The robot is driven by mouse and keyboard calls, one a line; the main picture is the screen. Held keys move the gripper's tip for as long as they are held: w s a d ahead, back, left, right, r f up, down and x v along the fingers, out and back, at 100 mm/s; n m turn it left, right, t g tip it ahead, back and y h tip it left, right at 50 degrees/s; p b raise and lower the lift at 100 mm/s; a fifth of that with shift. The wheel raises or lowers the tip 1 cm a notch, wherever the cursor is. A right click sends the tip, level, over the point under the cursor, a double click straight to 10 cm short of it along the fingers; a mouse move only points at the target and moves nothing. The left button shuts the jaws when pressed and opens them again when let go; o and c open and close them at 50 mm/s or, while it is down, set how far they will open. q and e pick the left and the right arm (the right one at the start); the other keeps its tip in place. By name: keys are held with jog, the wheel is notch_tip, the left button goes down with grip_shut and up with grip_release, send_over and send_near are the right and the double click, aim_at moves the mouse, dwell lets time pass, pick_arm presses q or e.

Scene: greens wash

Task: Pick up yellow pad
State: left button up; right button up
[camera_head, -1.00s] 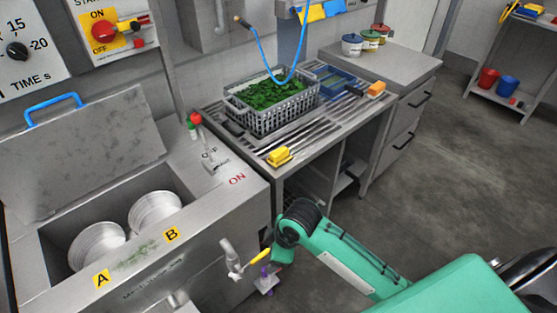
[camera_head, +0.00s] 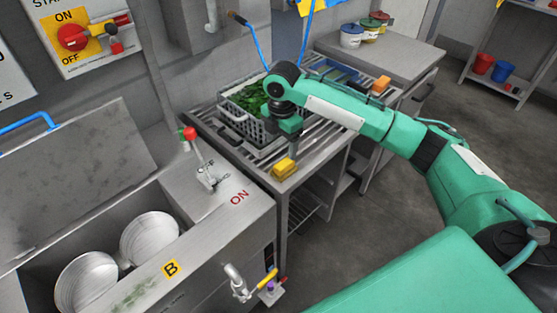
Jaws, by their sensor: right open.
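The yellow pad (camera_head: 285,168) lies on the front left corner of the slatted metal rack (camera_head: 315,155). My right gripper (camera_head: 286,148) hangs from the green arm that comes in from the right. It points down, just above and behind the pad, and looks apart from it. It is open. The fingertips are small and dark here, partly lost against the rack. My left gripper is not in view.
A grey crate of greens (camera_head: 240,105) stands behind my right gripper, partly hidden by the arm. A lever (camera_head: 196,145) stands up on the washer at the left.

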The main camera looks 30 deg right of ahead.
aim_at(284, 163)
jog(key=f, duration=0.2)
jog(key=w+d+f, duration=0.1)
jog(key=f, duration=0.3)
jog(key=shift+w+d+p, duration=0.25)
jog(key=shift+d+p, duration=0.15)
jog(key=shift+f, duration=0.55)
jog(key=f+p, duration=0.1)
jog(key=f, duration=0.3)
jog(key=shift+s+f, duration=0.2)
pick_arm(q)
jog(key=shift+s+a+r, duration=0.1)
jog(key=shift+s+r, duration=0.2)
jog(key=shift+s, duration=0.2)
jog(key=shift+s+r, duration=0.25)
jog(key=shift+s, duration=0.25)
pick_arm(e)
jog(key=shift+f, duration=0.2)
jog(key=c, duration=1.1)
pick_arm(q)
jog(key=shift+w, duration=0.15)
pick_arm(e)
jog(key=shift+r, duration=0.1)
